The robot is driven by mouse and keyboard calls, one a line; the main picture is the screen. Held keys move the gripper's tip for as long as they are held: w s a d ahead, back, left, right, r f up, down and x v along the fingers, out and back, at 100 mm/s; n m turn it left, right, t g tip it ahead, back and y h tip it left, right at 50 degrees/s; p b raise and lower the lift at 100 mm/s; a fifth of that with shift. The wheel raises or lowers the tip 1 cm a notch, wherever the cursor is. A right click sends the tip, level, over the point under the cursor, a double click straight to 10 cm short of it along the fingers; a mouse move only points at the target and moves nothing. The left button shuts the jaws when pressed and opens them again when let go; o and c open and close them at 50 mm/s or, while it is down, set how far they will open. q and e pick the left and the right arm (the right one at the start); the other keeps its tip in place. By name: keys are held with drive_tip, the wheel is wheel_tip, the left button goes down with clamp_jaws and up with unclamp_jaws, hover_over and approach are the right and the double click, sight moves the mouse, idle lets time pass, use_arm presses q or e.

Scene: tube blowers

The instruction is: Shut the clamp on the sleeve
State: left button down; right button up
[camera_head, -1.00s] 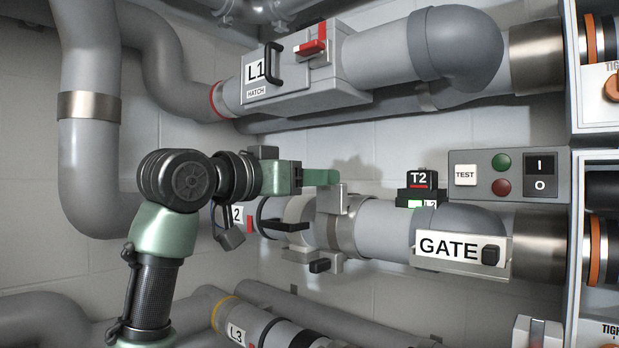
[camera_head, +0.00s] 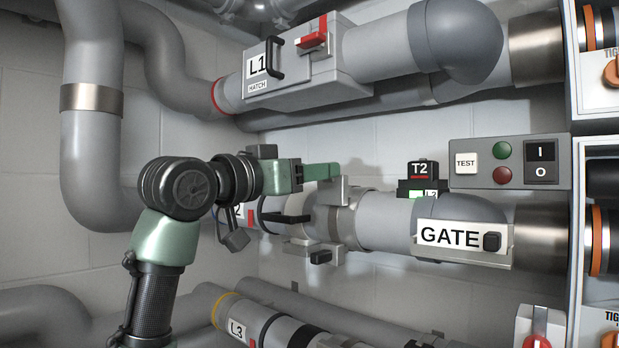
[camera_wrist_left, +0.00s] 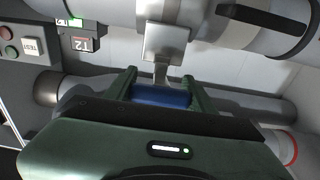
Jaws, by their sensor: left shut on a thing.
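The grey sleeve (camera_head: 318,221) sits on the middle pipe run, between the L2 end and the GATE section. Its clamp (camera_head: 329,193) has a grey metal lever, which shows in the left wrist view (camera_wrist_left: 165,43) with a blue grip (camera_wrist_left: 161,97) at its end. My left gripper (camera_head: 322,172) is at the top of the clamp, its green fingers on both sides of the blue grip in the wrist view (camera_wrist_left: 158,88). It is shut on the grip. The fingers hide the grip in the head view. I cannot tell how far the lever is closed. My right gripper is out of view.
The L1 hatch box (camera_head: 300,70) is on the pipe above. The T2 unit (camera_head: 423,172) and the TEST panel (camera_head: 508,162) are to the right. The GATE plate (camera_head: 462,240) is on the same pipe. The L3 pipe (camera_head: 262,325) runs below.

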use_arm(q)
drive_tip(key=shift+f+t+h+b, duration=0.8)
drive_tip(key=shift+t+b, duration=0.4)
drive_tip(key=shift+b, duration=0.95)
drive_tip(key=shift+f+t+h+b, duration=0.55)
drive_tip(key=shift+t+h+b, duration=0.5)
drive_tip(key=shift+b, duration=1.05)
drive_tip(key=shift+s+t, duration=0.1)
drive_tip(key=shift+t, duration=0.15)
drive_tip(key=shift+a+r, duration=0.1)
drive_tip(key=shift+r, duration=0.05)
